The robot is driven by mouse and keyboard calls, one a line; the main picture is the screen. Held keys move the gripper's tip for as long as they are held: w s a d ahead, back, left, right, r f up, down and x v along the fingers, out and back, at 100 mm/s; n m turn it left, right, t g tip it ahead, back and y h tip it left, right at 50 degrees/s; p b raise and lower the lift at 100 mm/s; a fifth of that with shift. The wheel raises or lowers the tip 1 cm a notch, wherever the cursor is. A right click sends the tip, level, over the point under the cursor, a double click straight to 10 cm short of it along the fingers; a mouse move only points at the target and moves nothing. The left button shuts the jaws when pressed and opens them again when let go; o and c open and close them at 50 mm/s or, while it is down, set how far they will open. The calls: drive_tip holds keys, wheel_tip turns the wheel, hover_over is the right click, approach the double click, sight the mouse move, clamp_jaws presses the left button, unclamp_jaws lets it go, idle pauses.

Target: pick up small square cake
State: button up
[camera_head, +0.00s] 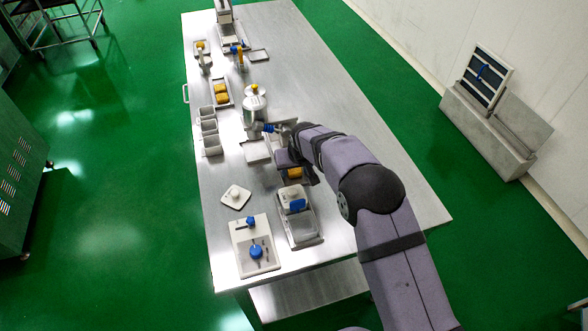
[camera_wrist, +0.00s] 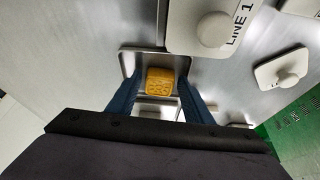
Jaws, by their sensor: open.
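A small square yellow-orange cake (camera_wrist: 160,81) sits in a shallow metal tray (camera_wrist: 131,62) in the wrist view. My gripper (camera_wrist: 160,100) is open, with one blue finger on each side of the cake in that picture. I cannot tell how far above the cake the fingertips are. In the head view the cake (camera_head: 295,173) shows partly beneath my gripper (camera_head: 295,165), which hides much of the tray.
A weighing device (camera_head: 300,228) and a white control panel (camera_head: 256,245) with blue knobs stand nearer the front. A metal machine (camera_head: 255,110) stands behind my gripper. The table's right side is clear.

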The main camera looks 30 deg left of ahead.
sight(295, 172)
drive_tip(key=c, duration=0.8)
wheel_tip(295, 172, up, 10)
drive_tip(key=b, duration=0.3)
